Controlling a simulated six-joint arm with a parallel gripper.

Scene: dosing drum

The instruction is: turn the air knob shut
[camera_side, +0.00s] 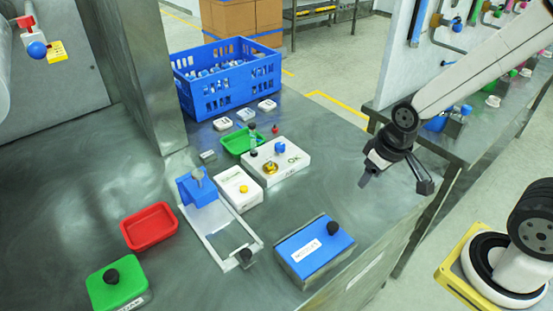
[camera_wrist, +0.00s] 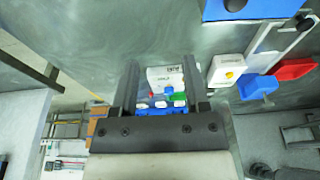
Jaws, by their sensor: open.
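A white box (camera_side: 292,172) marked "OK" and apparently "AIR" stands on the steel bench in the side view. On its top are a brass-yellow knob (camera_side: 270,167) beside the "AIR" lettering, a blue knob (camera_side: 280,148) and a small black knob (camera_side: 254,153). My gripper (camera_side: 396,184) is open and empty, raised to the right of the box and well apart from it. In the wrist view the open fingers (camera_wrist: 160,90) frame a distant white box (camera_wrist: 160,74); the knob's angle is too small to tell.
A white box with a yellow button (camera_side: 238,188) and a blue-ended metal frame (camera_side: 222,222) stand left of the knob box. A blue box with a black knob (camera_side: 314,248) is in front. A green tray (camera_side: 236,145) and blue crate (camera_side: 228,101) are behind. Air above the bench's right side is free.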

